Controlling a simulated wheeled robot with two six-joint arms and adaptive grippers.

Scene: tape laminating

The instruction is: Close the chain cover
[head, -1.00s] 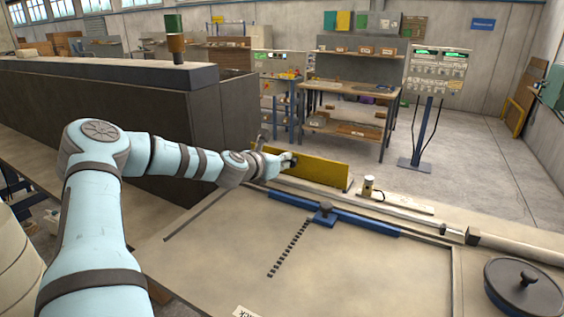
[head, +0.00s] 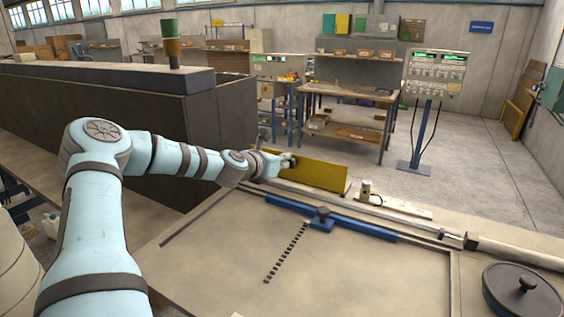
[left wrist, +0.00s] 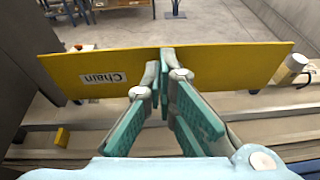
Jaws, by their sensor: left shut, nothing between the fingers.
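The chain cover is a long yellow panel (head: 318,174) standing up along the far edge of the tan machine table. It also fills the middle of the left wrist view (left wrist: 225,68), where its white "Chain" label (left wrist: 104,78) reads upside down. My left gripper (head: 289,160) is at the left end of the cover in the head view. In the left wrist view its closed fingertips (left wrist: 166,58) overlap the cover's face near the middle; I cannot tell if they touch it. Nothing is between the fingers. My right gripper is not in view.
A small cylindrical device (head: 365,190) stands right of the cover. A blue bar (head: 350,223) with a dark knob (head: 322,213) crosses the table. A round dark lid (head: 522,290) is at the front right. A dark machine block (head: 120,120) stands behind my left arm.

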